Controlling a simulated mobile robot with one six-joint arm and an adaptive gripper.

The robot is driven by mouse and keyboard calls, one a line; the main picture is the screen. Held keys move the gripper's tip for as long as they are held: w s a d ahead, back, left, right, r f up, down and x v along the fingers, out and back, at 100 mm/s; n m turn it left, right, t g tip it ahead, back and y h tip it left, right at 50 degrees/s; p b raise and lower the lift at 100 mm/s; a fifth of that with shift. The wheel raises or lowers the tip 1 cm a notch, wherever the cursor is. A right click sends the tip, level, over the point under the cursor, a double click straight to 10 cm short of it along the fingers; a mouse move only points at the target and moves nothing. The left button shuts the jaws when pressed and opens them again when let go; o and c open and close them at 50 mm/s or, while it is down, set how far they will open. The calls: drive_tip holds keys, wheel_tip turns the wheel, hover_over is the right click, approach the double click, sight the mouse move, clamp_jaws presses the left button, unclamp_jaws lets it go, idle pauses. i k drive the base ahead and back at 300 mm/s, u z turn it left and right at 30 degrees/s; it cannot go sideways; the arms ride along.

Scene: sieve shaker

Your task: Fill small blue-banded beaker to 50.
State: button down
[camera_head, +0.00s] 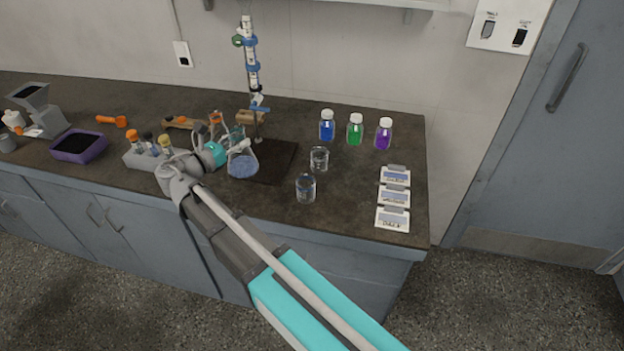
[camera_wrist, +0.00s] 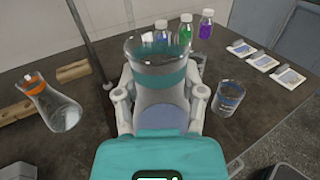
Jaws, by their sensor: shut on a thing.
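My gripper (camera_wrist: 160,100) is shut on a clear glass flask (camera_wrist: 160,75) with pale blue liquid in its wide lower part. In the head view the flask (camera_head: 242,165) looks upright, in front of the dark stand base; I cannot tell whether it touches the surface. A small clear beaker with blue marking (camera_head: 305,187) stands at the counter's front, right of the flask; it also shows in the wrist view (camera_wrist: 228,97). A second clear beaker (camera_head: 319,158) stands just behind it. The fill level of both beakers is too small to read.
A burette stand (camera_head: 250,60) rises behind the flask. An orange-topped flask (camera_wrist: 58,108) is to its left. Blue (camera_head: 327,127), green (camera_head: 355,130) and purple (camera_head: 383,135) bottles stand behind the beakers. A vial rack (camera_head: 140,160) is left.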

sight(306, 183)
drive_tip(key=z, duration=1.05)
drive_tip(key=k, duration=1.25)
